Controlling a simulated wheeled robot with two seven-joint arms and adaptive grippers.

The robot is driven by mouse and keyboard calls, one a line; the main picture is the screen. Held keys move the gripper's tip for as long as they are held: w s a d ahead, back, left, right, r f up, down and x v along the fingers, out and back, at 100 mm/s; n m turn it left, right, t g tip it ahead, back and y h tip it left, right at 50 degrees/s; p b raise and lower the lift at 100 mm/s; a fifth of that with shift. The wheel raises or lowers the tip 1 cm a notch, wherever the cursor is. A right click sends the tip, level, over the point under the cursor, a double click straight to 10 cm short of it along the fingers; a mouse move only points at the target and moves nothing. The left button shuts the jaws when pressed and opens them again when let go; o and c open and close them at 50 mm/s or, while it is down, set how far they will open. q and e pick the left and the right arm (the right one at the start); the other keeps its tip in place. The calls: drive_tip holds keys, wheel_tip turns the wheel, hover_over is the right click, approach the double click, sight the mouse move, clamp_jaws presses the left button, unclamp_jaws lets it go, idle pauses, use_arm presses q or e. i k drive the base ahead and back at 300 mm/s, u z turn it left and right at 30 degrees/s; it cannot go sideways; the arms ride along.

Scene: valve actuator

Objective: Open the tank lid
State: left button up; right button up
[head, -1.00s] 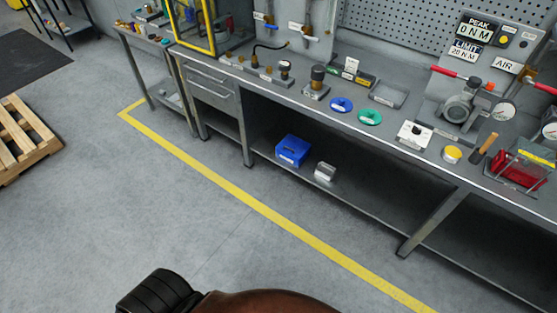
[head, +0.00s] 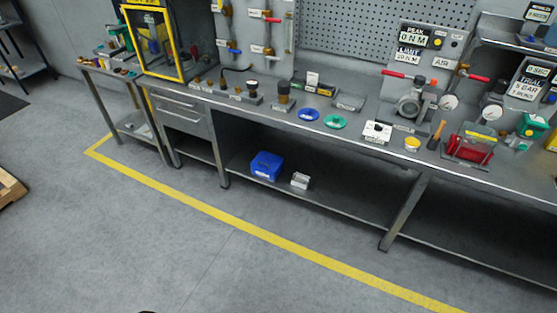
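A clear-walled box (head: 484,134) with something red in it and a yellow label on its upper part stands near the right end of the workbench. It looks like the tank, but I cannot tell its lid apart or whether it is open. Neither of my grippers is in view. Only a small dark sliver shows at the bottom edge, too little to identify.
The long grey workbench (head: 345,121) carries a valve fixture (head: 410,104), a blue ring (head: 309,114), a green ring (head: 335,122) and a hammer (head: 436,136). A yellow-framed enclosure (head: 178,44) stands at the left. A blue bin (head: 266,165) sits on the lower shelf. The floor in front is clear.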

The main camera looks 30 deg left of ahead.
sight(269, 162)
drive_tip(key=i, duration=0.85)
drive_tip(key=u, duration=0.3)
